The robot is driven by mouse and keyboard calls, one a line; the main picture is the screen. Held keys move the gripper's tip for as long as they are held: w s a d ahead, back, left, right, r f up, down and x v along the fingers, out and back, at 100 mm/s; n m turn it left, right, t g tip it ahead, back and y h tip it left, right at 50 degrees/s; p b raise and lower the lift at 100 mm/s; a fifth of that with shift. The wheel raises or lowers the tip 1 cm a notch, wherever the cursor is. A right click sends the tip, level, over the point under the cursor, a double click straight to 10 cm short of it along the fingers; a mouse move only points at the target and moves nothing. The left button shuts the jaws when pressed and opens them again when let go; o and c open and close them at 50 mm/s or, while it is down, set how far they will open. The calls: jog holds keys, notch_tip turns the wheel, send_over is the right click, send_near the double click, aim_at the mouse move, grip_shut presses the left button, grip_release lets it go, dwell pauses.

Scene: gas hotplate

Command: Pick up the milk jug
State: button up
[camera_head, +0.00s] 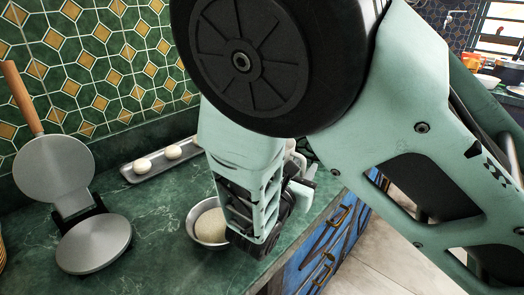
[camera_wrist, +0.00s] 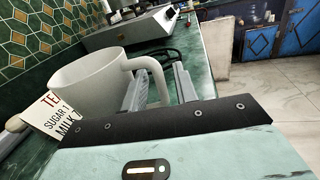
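The milk jug (camera_wrist: 88,82) is a pale, wide-mouthed vessel. It stands upright at the left of the wrist view, with its handle (camera_wrist: 157,72) toward the right. My gripper (camera_wrist: 160,88) is open, with one finger on each side of the handle. The handle seems to lie between the fingers, but I cannot tell whether either finger touches it. In the head view my gripper (camera_head: 303,188) shows beside my arm, which hides most of the jug.
A card with writing (camera_wrist: 62,120) is by the jug. A bowl (camera_head: 191,229) with pale contents, a tray (camera_head: 187,163) with dough balls and a round metal press (camera_head: 95,243) are on the green counter (camera_head: 160,215). A grey hotplate (camera_wrist: 130,30) stands farther along.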

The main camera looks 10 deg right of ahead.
jog(key=shift+w+d, duration=0.3)
grip_shut()
